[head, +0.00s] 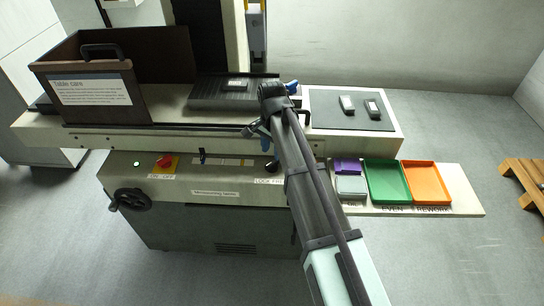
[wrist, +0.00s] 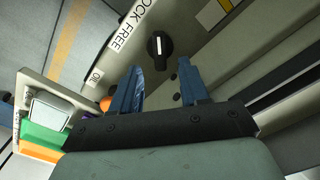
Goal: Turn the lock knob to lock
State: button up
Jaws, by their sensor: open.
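The lock knob (wrist: 158,46) is black and round with a raised grip bar and a white line on it, in the upper middle of the wrist view. A label reading LOCK FREE (wrist: 128,27) is beside it, its first letter cut off. In the head view the knob (head: 272,166) is a small dark shape just above the label (head: 268,181), close to my arm. My gripper (wrist: 160,84) is open, with its two blue fingers apart and nothing between them. The knob lies beyond the fingertips, roughly in line with the gap, and appears untouched. In the head view the gripper (head: 262,134) is over the machine's front edge.
A red switch (head: 164,161) and a black handwheel (head: 131,199) are on the panel to the left. A brown box (head: 95,95) stands on the machine bed. Green (head: 388,184) and orange (head: 426,183) trays lie on a shelf right of my arm.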

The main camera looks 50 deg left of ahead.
aim_at(272, 162)
notch_tip(272, 162, up, 9)
dwell(0.4)
jog(key=shift+f, duration=0.1)
dwell(0.3)
